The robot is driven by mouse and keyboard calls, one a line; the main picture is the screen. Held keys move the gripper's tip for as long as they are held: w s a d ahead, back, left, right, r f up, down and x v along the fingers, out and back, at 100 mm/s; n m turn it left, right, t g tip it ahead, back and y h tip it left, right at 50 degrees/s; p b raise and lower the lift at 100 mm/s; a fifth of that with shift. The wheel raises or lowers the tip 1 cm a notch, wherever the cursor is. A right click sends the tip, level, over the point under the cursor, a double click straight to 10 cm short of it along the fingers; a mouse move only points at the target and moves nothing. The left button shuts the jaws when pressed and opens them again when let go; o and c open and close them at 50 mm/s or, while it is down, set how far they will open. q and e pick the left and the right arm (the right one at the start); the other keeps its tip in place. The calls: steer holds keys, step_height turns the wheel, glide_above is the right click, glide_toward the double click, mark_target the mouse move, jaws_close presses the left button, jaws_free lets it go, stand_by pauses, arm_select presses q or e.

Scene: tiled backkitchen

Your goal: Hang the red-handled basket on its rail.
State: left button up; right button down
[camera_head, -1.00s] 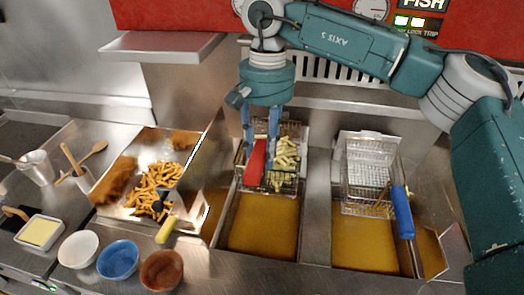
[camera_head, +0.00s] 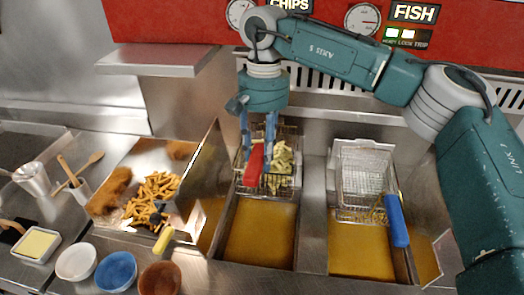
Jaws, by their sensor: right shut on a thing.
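The red-handled basket (camera_head: 283,186) is a wire basket with pale chips in it, at the back of the left fryer vat. Its red handle (camera_head: 253,166) points toward the front. My right gripper (camera_head: 258,158) reaches down from above and is shut on the red handle. The rail behind the basket is mostly hidden by my gripper and arm, so I cannot tell whether the basket hangs on it. My left gripper is not in view.
A blue-handled basket (camera_head: 364,172) sits over the right vat. The left vat (camera_head: 262,230) holds golden oil. Left of it is a tray of fries (camera_head: 152,192) with a yellow-handled scoop (camera_head: 163,240). Bowls, including a blue bowl (camera_head: 116,271), stand at the front left. A shelf (camera_head: 160,60) juts out above.

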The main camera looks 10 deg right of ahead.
steer(key=shift+f+b, duration=0.3)
steer(key=shift+f, duration=0.3)
steer(key=shift+f+b, duration=1)
steer(key=shift+f, duration=0.5)
steer(key=shift+f+b, duration=0.5)
steer(key=shift+f, duration=0.25)
